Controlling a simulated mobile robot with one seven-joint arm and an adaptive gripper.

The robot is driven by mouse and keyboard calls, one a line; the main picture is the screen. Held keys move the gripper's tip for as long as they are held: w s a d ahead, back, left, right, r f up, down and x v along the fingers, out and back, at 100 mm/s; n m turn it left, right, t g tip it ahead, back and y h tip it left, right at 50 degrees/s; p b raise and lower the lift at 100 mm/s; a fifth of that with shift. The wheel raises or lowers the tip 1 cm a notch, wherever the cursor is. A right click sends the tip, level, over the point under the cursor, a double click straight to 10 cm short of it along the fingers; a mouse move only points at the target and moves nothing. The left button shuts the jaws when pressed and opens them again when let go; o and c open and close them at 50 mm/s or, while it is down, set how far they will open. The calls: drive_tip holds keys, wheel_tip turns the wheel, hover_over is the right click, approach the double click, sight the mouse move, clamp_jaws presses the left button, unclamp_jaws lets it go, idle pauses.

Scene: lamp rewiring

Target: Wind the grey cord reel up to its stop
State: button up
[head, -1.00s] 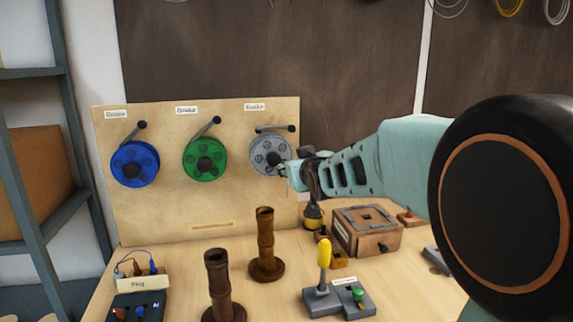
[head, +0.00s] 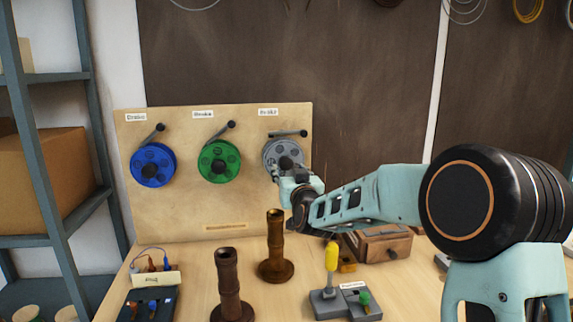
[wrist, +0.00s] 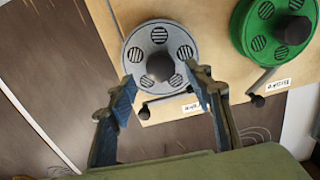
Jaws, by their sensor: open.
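The grey cord reel (head: 270,155) is mounted on the right of an upright wooden board (head: 240,195). Its crank handle (head: 288,134) sticks out to the right above it. In the wrist view the grey reel (wrist: 146,40) has a dark central knob (wrist: 160,68), and its crank (wrist: 165,97) lies just below the disc. My gripper (wrist: 164,88) is open, with one finger on each side of the knob in that view. Nothing is visibly held. I cannot tell whether the fingers touch the reel. In the head view my gripper (head: 284,172) covers the reel's lower right part.
Blue (head: 153,165) and green (head: 219,160) reels with cranks hang to the left. On the table stand two brown turned posts (head: 275,250) (head: 228,285), a grey switch block with a yellow handle (head: 331,258), and a wooden box (head: 383,245). A shelf stands at the left.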

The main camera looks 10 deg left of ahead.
sight(286, 166)
drive_tip(key=shift+p+x, duration=0.4)
drive_tip(key=shift+x, duration=2.55)
drive_tip(key=c, duration=1.2)
drive_tip(key=shift+o, duration=0.2)
drive_tip(key=shift+f, duration=0.1)
